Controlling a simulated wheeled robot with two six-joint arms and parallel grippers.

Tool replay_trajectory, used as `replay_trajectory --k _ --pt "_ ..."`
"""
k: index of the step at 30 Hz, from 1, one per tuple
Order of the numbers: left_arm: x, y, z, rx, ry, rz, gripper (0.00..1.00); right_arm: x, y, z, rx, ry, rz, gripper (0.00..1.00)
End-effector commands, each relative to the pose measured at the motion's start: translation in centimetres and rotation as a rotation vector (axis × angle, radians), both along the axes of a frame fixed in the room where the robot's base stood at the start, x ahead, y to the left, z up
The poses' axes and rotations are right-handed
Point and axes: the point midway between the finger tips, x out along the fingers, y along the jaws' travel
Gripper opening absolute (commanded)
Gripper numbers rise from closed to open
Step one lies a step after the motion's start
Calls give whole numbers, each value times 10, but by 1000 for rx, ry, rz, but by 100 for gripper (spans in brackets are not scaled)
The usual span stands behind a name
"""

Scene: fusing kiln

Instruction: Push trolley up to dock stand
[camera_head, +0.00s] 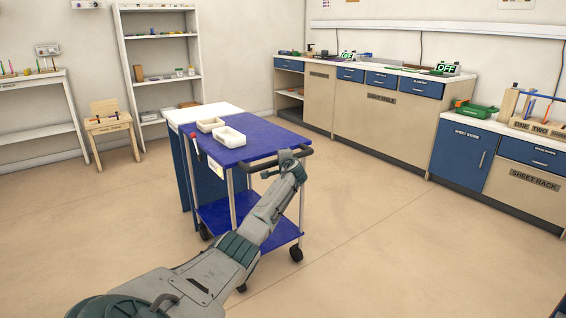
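The trolley (262,148) has a blue top, a blue lower shelf, metal posts and black wheels. Its black handle (256,167) is on the near side. The dock stand (205,112), with a white top and blue side panel, stands just behind the trolley to the left. Their tops look touching or nearly so; the exact gap is hidden. My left gripper (290,160) is at the right part of the handle and appears shut around the bar, with its fingertips partly hidden. My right gripper is out of view.
Two cream trays (229,137) sit on the trolley top. A wooden chair (113,128) and a white shelf rack (160,62) stand behind. Cabinets with a white counter (400,73) line the right wall. The floor right of the trolley is clear.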

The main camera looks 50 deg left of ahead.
Motion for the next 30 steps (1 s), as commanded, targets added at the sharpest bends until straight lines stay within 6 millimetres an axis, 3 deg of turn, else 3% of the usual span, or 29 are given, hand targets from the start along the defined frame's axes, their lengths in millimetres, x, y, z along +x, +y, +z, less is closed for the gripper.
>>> replay_trajectory --k 16,17,20,30 --pt "1 2 -1 -2 1 -1 0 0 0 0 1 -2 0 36" --pt "1 2 -1 -2 1 -1 27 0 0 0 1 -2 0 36" --pt "1 2 -1 -2 1 -1 45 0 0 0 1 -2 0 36" --pt "0 1 -1 -1 0 -1 45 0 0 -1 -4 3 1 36"
